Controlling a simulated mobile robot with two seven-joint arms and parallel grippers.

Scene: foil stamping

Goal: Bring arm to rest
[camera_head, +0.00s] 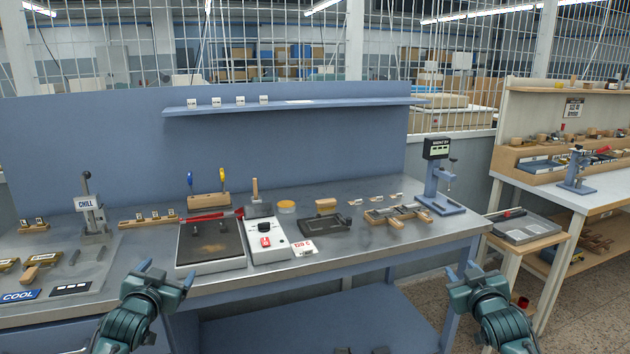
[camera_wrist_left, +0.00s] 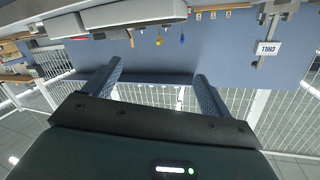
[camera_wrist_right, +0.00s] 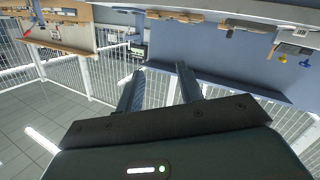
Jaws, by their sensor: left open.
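My left gripper (camera_head: 152,268) is in front of the bench's front edge, at the lower left of the head view. In the left wrist view its two fingers (camera_wrist_left: 158,90) are wide apart with nothing between them. My right gripper (camera_head: 468,272) is in front of the bench's right end, low in the head view. In the right wrist view its fingers (camera_wrist_right: 160,88) stand apart with a gap and nothing between them. Neither gripper touches anything in view.
The metal workbench (camera_head: 345,265) carries a hot plate (camera_head: 210,243), a control box (camera_head: 268,240), a blue stand press (camera_head: 438,180) and a CHILL press (camera_head: 93,215). A side stool (camera_head: 525,228) and second bench (camera_head: 610,185) stand at right. Free room lies before the bench.

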